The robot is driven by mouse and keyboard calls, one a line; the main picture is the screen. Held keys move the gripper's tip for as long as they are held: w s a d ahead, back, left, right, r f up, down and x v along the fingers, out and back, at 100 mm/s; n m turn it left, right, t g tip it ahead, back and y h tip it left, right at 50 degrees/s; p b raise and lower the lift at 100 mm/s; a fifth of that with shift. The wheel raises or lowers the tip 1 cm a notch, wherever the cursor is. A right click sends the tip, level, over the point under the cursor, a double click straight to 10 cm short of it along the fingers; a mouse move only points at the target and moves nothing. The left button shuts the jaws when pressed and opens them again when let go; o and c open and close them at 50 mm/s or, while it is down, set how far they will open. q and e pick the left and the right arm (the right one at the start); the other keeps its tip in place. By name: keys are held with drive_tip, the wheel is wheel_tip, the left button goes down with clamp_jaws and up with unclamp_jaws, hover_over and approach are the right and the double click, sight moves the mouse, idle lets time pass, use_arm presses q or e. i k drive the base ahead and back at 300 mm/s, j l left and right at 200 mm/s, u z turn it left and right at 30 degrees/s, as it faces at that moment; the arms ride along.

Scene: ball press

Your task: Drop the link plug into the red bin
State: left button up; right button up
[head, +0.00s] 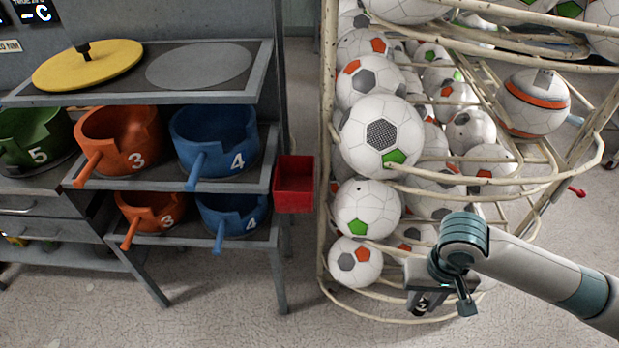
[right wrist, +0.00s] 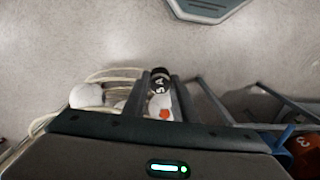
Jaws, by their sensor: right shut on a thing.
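The red bin (head: 294,186) is a small open box fixed to the right side of the shelf unit. My right gripper (head: 423,297) is low in front of the ball cage, to the right of the bin and below it. It is shut on a dark plug with white lettering (head: 421,306), which I take for the link plug. In the right wrist view the plug (right wrist: 160,82) sits between the two fingertips (right wrist: 159,90). Its far end sticks out past them, and part of it is hidden. My left gripper is out of view.
A cage of bent cream rods (head: 326,150) full of soccer balls fills the middle and right. The shelf unit (head: 262,85) at left holds orange (head: 122,137), blue (head: 215,137) and green (head: 35,137) pots. Floor (head: 225,310) shows free in front.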

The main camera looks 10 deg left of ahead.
sight(295, 184)
drive_tip(key=j, duration=1.25)
drive_tip(key=i+j, duration=0.15)
drive_tip(key=j, duration=1.1)
